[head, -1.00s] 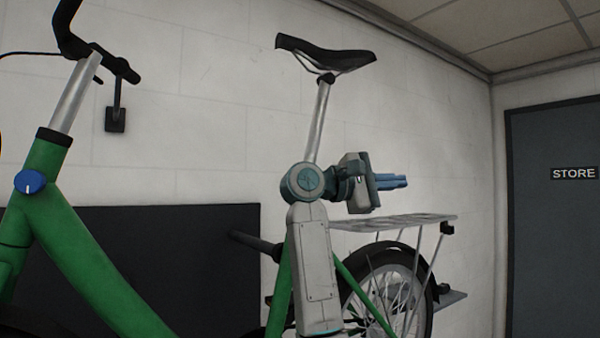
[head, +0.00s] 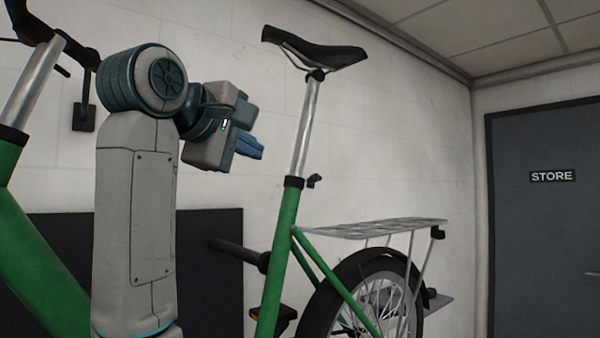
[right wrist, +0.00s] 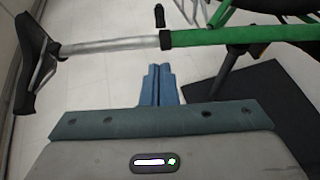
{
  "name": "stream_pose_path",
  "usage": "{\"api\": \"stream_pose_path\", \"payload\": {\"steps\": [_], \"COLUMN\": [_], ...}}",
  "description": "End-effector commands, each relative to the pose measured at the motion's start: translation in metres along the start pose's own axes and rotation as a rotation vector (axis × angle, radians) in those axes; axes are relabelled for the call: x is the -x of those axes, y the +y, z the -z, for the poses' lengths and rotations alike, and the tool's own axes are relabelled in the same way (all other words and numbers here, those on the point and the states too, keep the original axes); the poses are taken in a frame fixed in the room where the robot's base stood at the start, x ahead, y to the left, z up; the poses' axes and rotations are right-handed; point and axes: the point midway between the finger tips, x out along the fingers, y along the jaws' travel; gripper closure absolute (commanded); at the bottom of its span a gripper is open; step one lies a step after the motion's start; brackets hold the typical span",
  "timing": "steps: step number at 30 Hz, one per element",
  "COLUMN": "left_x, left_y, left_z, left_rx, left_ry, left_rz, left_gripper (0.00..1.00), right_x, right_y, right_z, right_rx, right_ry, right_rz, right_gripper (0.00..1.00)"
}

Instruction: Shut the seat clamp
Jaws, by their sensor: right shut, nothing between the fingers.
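The seat clamp is a black collar (head: 293,182) where the silver seat post (head: 306,130) enters the green frame tube. Its small dark lever (head: 314,181) sticks out to the right of the collar. In the right wrist view, the collar (right wrist: 165,39) lies beyond my fingertips and the lever (right wrist: 159,15) points away from the tube. My right gripper (head: 250,147) is shut and empty, with blue fingers, left of the seat post and a little higher than the clamp. The fingers (right wrist: 159,85) do not touch the bike. My left gripper is not in view.
The black saddle (head: 315,48) tops the post. A rear rack (head: 372,228) sits over the rear wheel. A dark panel (head: 205,225) is at the wall behind the bike. The front frame and handlebar (head: 38,20) are at the left. The grey STORE door (head: 545,240) is at the right.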

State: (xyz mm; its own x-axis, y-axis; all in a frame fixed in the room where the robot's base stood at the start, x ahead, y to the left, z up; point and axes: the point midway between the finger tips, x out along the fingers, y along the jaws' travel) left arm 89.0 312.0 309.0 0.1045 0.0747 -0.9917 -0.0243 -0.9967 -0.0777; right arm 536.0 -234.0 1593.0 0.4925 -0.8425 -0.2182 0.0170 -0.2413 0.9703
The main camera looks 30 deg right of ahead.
Motion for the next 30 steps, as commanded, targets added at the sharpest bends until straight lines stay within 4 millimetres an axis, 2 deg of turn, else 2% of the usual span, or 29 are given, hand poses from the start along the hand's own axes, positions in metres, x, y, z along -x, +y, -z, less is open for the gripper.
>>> {"api": "stream_pose_path", "payload": {"steps": [8,17,28,30], "left_x": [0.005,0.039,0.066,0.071], "left_y": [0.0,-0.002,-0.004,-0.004], "left_z": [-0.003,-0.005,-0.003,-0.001], "left_rx": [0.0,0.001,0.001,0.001], "left_ry": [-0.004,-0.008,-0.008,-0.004], "left_rz": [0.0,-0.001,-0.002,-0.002], "left_gripper": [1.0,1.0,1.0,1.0], "right_x": [-0.003,-0.026,-0.106,-0.112], "right_y": [0.001,0.006,0.004,0.004], "right_z": [0.0,0.001,-0.001,-0.011], "right_rx": [0.002,0.003,0.003,0.0], "right_ry": [-0.002,-0.005,-0.008,-0.006], "right_rz": [0.001,0.001,-0.001,-0.001], "right_gripper": [1.0,1.0,1.0,1.0]}}
